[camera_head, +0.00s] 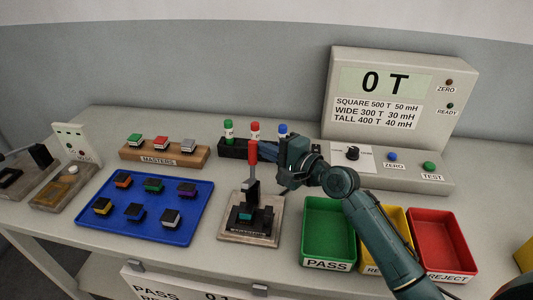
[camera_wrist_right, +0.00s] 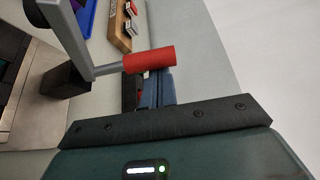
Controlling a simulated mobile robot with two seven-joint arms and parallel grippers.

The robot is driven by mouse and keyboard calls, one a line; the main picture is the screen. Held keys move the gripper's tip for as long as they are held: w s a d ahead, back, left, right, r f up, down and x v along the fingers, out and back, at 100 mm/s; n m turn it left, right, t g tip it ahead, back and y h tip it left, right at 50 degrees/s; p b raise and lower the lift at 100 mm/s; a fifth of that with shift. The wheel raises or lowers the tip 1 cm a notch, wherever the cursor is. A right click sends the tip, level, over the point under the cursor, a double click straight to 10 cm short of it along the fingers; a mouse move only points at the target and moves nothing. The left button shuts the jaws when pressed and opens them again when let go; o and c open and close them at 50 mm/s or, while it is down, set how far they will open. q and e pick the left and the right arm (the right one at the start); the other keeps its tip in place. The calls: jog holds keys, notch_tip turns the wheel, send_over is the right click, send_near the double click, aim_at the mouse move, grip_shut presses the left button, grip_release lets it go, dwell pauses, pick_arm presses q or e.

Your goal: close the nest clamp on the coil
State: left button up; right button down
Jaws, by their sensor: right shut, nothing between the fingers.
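My left gripper is out of view.
A blue tray (camera_head: 150,235) with several coils lies left of the clamp. Green (camera_head: 308,235), yellow (camera_head: 403,222) and red (camera_head: 470,262) bins stand to the right. The meter (camera_head: 345,120) reads 0 T. Capped pieces stand in a dark rack (camera_head: 232,150) behind the gripper.

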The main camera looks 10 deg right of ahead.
aim_at(253, 153)
jog(key=s+n+b, duration=0.1)
jog(key=s+a+n+t+b, duration=0.1)
jog(key=s, duration=0.1)
jog(key=shift+a+r+y+b, duration=0.1)
jog(key=shift+a+y+b, duration=0.05)
jog(key=shift+y+b, duration=0.25)
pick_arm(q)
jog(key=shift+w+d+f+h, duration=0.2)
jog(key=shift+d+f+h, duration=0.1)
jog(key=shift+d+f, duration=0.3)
pick_arm(e)
jog(key=shift+s+a+n+t+y, duration=0.3)
jog(key=shift+s+n+t, duration=0.1)
jog(key=shift+s+n, duration=0.45)
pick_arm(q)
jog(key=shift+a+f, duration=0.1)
pick_arm(e)
jog(key=shift+s+a+f, duration=0.1)
jog(key=shift+a+f, duration=0.05)
jog(key=shift+f, duration=0.1)
